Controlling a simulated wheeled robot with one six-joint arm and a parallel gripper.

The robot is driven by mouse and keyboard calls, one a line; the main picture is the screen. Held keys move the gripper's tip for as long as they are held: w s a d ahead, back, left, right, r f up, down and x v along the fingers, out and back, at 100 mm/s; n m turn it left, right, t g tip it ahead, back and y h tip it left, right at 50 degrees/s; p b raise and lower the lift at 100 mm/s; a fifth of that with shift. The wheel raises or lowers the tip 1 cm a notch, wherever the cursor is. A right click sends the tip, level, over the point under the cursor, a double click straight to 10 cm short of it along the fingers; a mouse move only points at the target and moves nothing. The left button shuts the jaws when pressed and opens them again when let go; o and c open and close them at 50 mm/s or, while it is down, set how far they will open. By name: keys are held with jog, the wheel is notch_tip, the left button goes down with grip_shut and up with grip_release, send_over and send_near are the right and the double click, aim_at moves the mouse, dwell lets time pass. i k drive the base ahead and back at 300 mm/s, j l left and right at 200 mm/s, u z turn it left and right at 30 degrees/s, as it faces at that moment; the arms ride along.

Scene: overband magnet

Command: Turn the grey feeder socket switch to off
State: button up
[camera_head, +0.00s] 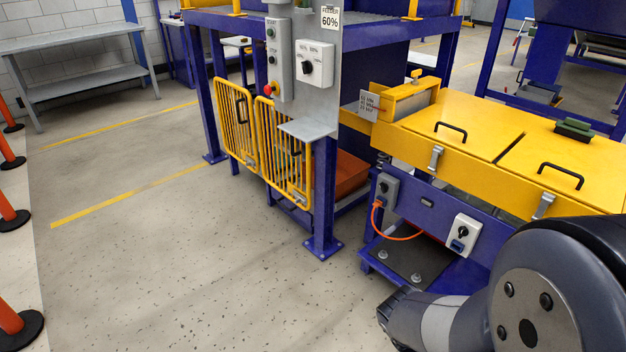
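The grey socket switch (388,189) is a small grey box with a dark rotary knob. It is fixed to the blue frame under the left end of the yellow-covered feeder. An orange cable (398,236) runs from its lower side, hangs in a loop and goes right. The knob is too small to read its position. My arm fills the lower right corner, in front of and to the right of the socket switch. My gripper's fingers do not show in this view.
A white switch box (463,235) with a black knob sits to the right on the same frame. A white feeder dial (314,65) and a start/stop box (279,60) are on the grey post. Yellow gates (284,150) stand left. Floor at front left is clear, with orange posts (9,213) at the edge.

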aim_at(383, 186)
jog(key=k+j+u, duration=0.1)
jog(key=k, duration=0.3)
jog(key=i+l, duration=0.2)
jog(key=i, duration=0.25)
jog(key=i+l, duration=0.25)
jog(key=i, duration=0.25)
jog(key=i+l, duration=0.2)
jog(key=i, duration=0.25)
jog(key=i+l, duration=0.25)
jog(key=i, duration=0.25)
